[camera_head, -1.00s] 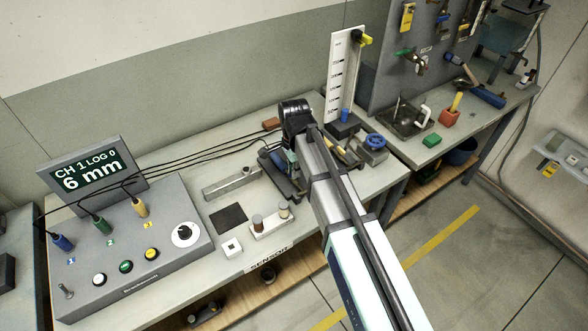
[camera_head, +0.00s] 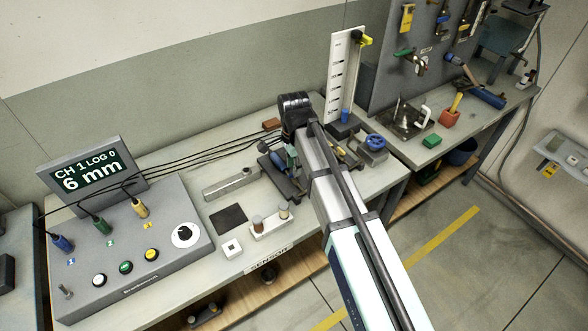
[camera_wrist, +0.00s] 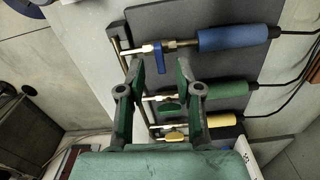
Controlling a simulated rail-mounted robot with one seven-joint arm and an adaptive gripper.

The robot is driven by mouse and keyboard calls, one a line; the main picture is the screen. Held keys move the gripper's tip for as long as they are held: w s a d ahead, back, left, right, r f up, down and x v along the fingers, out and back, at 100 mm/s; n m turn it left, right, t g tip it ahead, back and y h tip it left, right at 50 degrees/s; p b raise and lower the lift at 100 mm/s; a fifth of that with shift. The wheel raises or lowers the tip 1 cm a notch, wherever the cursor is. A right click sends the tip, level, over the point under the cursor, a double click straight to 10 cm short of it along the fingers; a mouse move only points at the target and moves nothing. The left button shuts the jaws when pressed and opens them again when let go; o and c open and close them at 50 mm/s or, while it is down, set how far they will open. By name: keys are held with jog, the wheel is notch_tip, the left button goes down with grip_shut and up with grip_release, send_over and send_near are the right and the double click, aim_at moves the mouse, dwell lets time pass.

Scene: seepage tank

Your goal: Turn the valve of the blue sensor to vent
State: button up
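In the wrist view the blue sensor (camera_wrist: 232,37) lies across the top of a dark block, with its cable running right. Its brass valve (camera_wrist: 163,47) has a small blue handle (camera_wrist: 183,43) near the sensor's left end. My gripper (camera_wrist: 160,66) is open and empty. Its two fingertips point up toward the blue sensor's valve, with the tips just below it in the picture; I cannot tell the gap in depth.
Below the blue sensor lie a green sensor (camera_wrist: 222,89) and a yellow sensor (camera_wrist: 222,121), each with its own valve, close to my right finger. In the head view a console (camera_head: 130,245) with a screen reading "CH 1 LOG 0, 6 mm" (camera_head: 90,174) stands left. Black cables cross the bench.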

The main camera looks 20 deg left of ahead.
notch_tip(320, 180, up, 10)
jog(key=shift+f, duration=0.2)
dwell(0.4)
